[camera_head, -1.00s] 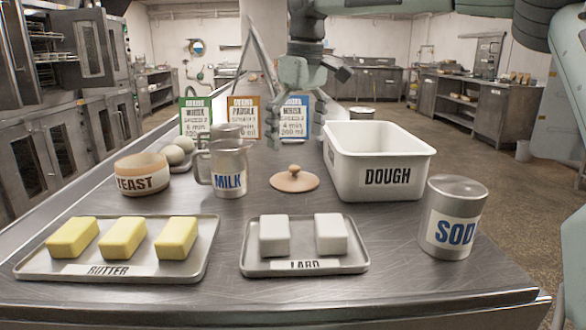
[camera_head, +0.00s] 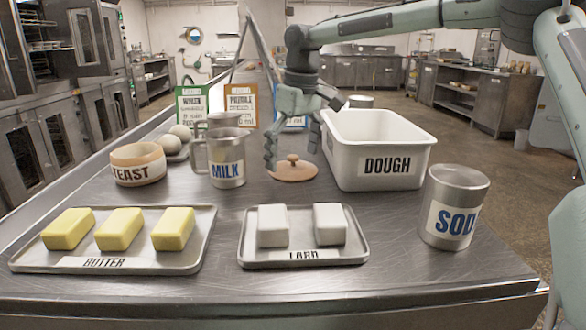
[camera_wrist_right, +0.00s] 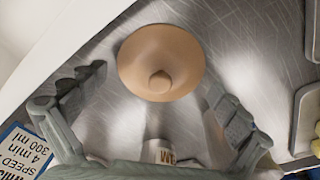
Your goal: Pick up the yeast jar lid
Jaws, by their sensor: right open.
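The yeast jar lid (camera_head: 293,170) is a round tan disc with a small knob, lying knob up on the metal counter between the milk jug and the dough bin. It also shows in the right wrist view (camera_wrist_right: 161,62), ahead of the fingertips. The yeast jar (camera_head: 138,165) stands uncovered at the left. My right gripper (camera_head: 292,152) is open and empty, hanging above and slightly behind the lid. In the right wrist view its two fingers (camera_wrist_right: 158,98) are spread wide on either side of the lid's knob. My left gripper is out of view.
The milk jug (camera_head: 227,172) stands left of the lid. The white dough bin (camera_head: 385,172) stands close on its right. The lard tray (camera_head: 305,256) and butter tray (camera_head: 130,262) lie in front. A soda can (camera_head: 455,207) stands at the right. Recipe cards (camera_head: 241,103) stand behind.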

